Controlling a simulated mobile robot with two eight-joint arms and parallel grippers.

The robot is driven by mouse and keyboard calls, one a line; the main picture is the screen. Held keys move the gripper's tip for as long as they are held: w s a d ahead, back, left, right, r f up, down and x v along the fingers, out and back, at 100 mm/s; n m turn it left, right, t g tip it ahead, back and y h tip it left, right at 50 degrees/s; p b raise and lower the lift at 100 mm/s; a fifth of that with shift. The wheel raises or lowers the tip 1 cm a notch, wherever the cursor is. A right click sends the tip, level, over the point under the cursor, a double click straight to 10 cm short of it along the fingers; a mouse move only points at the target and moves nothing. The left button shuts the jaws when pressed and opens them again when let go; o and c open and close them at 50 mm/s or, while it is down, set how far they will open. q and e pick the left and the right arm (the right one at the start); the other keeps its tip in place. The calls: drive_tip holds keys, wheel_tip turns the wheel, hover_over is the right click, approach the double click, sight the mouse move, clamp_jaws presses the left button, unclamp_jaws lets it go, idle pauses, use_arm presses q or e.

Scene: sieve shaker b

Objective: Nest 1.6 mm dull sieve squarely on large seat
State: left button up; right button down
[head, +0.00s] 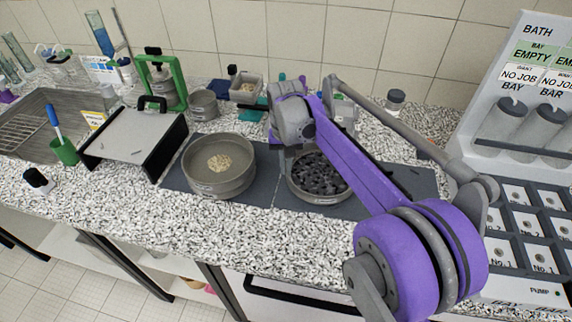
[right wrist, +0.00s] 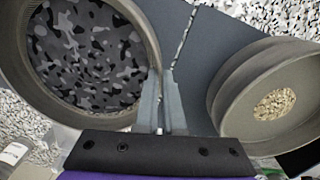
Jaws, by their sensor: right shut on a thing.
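My right gripper (head: 285,156) is shut on the rim of a round grey metal sieve (head: 312,197) with a dark mottled black-and-grey inside. In the right wrist view the fingers (right wrist: 164,88) pinch the wall of this sieve (right wrist: 147,45) at its side. It is at the dark mat; I cannot tell whether it rests there or is slightly lifted. A wider grey round vessel (head: 222,188) with a small beige grain heap stands to its left, apart from it; it also shows in the right wrist view (right wrist: 232,100). Size markings are unreadable. My left gripper is out of view.
The dark mat (head: 262,190) lies on a speckled counter (head: 275,238). A grey board with black sides (head: 130,135) and a green frame (head: 163,80) stand left and behind. A small round tin (head: 204,105) stands behind. A white labelled rack (head: 530,100) stands right.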

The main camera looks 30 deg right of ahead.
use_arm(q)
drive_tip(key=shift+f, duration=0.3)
use_arm(e)
drive_tip(key=shift+f, duration=0.5)
idle(0.4)
drive_tip(key=c, duration=0.9)
unclamp_jaws()
drive_tip(key=shift+c, duration=0.2)
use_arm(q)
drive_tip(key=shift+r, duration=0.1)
use_arm(e)
drive_tip(key=shift+r+p, duration=1.8)
drive_tip(key=shift+r, duration=1.75)
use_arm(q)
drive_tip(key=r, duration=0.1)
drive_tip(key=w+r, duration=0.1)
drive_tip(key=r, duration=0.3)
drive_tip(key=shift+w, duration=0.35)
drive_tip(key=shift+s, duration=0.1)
